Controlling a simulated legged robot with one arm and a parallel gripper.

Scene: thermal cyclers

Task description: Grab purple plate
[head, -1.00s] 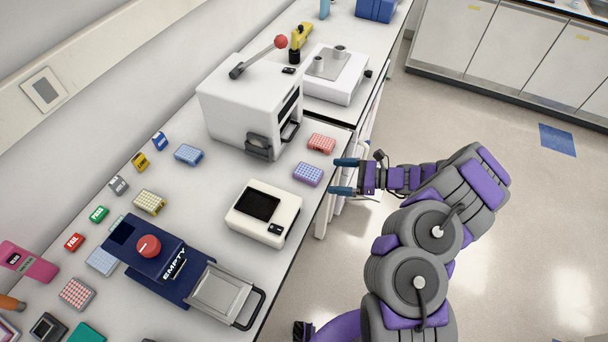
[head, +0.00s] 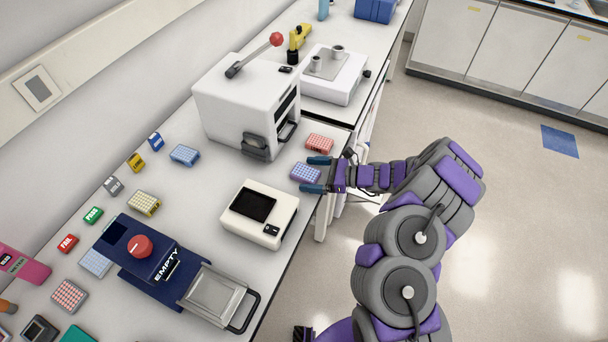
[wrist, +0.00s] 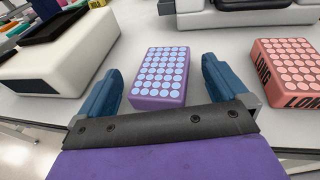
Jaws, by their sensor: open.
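The purple plate (head: 305,173) is a small block with pale blue round wells. It lies flat near the bench's right edge. In the wrist view the purple plate (wrist: 160,78) sits straight ahead, between and slightly beyond the fingertips. My gripper (head: 317,174) is open, with its two blue fingers reaching over the bench edge at the plate. In the wrist view my gripper (wrist: 161,85) has one finger on each side of the plate's near end, with gaps, and holds nothing.
A red plate (wrist: 284,70) marked LONG lies right of the purple one. A white device with a dark screen (head: 259,214) stands close by on the other side. A white lever machine (head: 233,105) stands behind. The floor beside the bench is clear.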

